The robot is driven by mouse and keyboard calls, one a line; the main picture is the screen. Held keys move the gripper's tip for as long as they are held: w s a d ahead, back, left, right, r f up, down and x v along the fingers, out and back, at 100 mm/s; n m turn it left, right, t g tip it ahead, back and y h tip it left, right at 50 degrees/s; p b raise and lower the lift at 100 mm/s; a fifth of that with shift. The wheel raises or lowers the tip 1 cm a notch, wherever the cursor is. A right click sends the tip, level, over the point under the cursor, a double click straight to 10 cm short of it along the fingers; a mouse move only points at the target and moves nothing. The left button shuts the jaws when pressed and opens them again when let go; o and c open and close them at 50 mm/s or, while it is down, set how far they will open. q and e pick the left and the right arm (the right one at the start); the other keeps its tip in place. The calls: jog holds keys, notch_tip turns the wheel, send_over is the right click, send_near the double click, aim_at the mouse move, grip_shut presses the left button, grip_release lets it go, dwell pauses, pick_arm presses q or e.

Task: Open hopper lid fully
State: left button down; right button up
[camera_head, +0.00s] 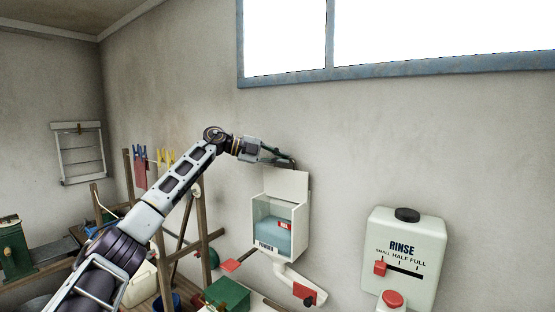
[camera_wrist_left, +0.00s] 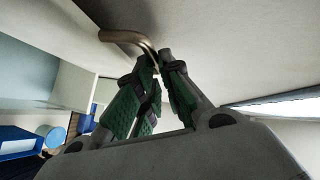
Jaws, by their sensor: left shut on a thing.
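The white hopper (camera_head: 258,222) is fixed to the wall, with blue-grey contents showing through its open front. Its lid (camera_head: 290,184) stands raised, roughly upright at the back of the box. My left gripper (camera_head: 291,162) is at the lid's top edge. In the left wrist view, the gripper's green-padded fingers (camera_wrist_left: 160,66) are shut on the bent brass handle (camera_wrist_left: 122,37), which comes off the pale lid surface (camera_wrist_left: 185,20). The exact grip is partly hidden by the fingers. My right gripper is not in view.
A white rinse tank (camera_head: 405,282) with a red slider hangs to the right. Below the hopper are a white chute (camera_head: 290,279), red paddles and a green box (camera_head: 228,294). A wooden rack (camera_head: 205,238) stands behind my left arm. A window (camera_head: 400,77) is above.

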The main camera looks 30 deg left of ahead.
pick_arm(q)
jog(key=shift+w+d+f+g, duration=0.15)
jog(key=shift+w+f+g, duration=0.1)
jog(key=shift+f, duration=0.2)
jog(key=shift+w+d+f+g, duration=0.15)
jog(key=shift+w+f, duration=0.1)
jog(key=shift+f, duration=0.2)
jog(key=shift+w, duration=0.1)
jog(key=shift+a, duration=0.1)
jog(key=c, duration=1.8)
grip_release()
jog(key=shift+o, duration=1.2)
jog(key=shift+w+f, duration=0.1)
jog(key=shift+w, duration=0.1)
jog(key=shift+s, duration=0.2)
